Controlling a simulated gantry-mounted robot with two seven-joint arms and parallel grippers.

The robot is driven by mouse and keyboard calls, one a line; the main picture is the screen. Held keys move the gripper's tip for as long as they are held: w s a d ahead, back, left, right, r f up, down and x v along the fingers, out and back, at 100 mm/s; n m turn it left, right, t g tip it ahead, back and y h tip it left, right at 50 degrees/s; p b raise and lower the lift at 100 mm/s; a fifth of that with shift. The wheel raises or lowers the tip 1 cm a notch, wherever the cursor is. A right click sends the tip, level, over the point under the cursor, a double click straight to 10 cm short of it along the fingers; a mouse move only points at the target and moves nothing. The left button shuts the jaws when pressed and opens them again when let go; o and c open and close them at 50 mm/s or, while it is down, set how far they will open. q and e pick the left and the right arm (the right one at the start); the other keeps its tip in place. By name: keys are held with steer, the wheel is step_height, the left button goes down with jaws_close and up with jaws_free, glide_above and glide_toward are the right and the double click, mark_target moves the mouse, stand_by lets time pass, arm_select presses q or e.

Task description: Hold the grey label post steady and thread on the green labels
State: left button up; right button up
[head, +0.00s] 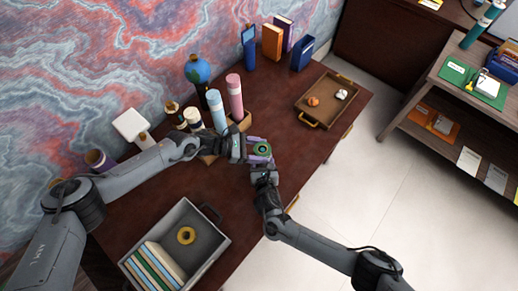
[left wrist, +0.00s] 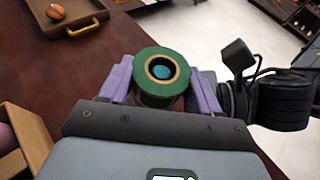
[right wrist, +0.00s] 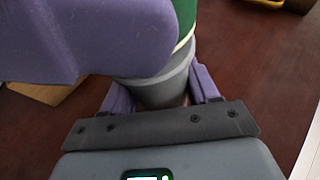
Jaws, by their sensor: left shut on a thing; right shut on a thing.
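The green label (head: 262,149) is a thick ring with a gold inner rim. In the left wrist view, the green label (left wrist: 163,66) is between the purple fingers of my left gripper (left wrist: 165,88), which is shut on it. A teal round shape shows inside its hole. In the right wrist view, my right gripper (right wrist: 160,92) is shut on the grey label post (right wrist: 158,88), below the green label (right wrist: 186,22). A purple finger of my left gripper covers part of this view. The label sits right over the post; how far it is on it is hidden.
Pink (head: 235,97) and light blue (head: 217,110) cylinders stand behind my left gripper.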

arm_select(q)
steer(key=o, duration=1.1)
steer(key=v, duration=1.2)
arm_select(e)
steer(key=o, duration=1.2)
steer(key=shift+s, duration=0.1)
